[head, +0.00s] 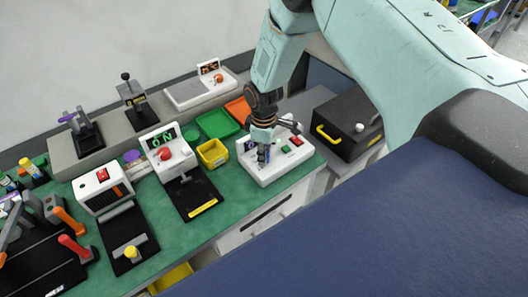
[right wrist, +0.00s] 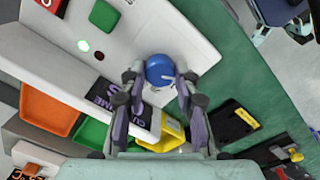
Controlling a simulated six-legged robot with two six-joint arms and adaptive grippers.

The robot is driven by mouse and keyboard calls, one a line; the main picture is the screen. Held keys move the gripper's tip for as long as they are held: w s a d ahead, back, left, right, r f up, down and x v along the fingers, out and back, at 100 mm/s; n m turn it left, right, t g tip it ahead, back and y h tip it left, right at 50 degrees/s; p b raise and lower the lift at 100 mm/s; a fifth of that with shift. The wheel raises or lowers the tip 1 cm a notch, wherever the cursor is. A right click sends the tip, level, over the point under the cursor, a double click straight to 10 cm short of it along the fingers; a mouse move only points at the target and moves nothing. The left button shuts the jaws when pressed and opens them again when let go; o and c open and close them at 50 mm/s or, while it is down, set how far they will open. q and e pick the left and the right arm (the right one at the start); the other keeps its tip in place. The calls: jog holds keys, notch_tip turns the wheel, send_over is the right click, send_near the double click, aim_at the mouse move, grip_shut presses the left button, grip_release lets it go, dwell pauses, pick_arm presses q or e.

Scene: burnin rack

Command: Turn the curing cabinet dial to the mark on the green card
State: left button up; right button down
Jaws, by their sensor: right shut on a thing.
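The curing cabinet (head: 270,172) is a white sloped-top box at the right end of the green bench in the head view; its white panel (right wrist: 80,65) fills the upper left of the right wrist view. Its dial (right wrist: 158,68) is a round blue knob with a pale pointer line. My right gripper (right wrist: 159,77) is shut on the dial, one fingertip on each side. In the head view, the right gripper (head: 263,155) hides the dial. A dark sign with purple lettering (right wrist: 107,97) is partly covered by a finger. I cannot make out a green card. My left gripper is not in view.
The panel also has a green button (right wrist: 103,15) and a red button (head: 297,141). A yellow bin (head: 212,153), a green tray (head: 217,124) and an orange tray (head: 239,109) stand left of the cabinet. A black box with a yellow handle (head: 325,133) stands to its right.

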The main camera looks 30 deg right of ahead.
jog(key=m+p, duration=0.1)
jog(key=m, duration=0.3)
jog(key=shift+s+m, duration=0.1)
jog(key=shift+m, duration=0.3)
jog(key=m+p, duration=0.1)
jog(key=m, duration=0.3)
jog(key=shift+f+m, duration=0.1)
jog(key=shift+m, duration=0.3)
jog(key=c, duration=1)
grip_release()
jog(key=r, duration=1.2)
jog(key=shift+a, duration=0.25)
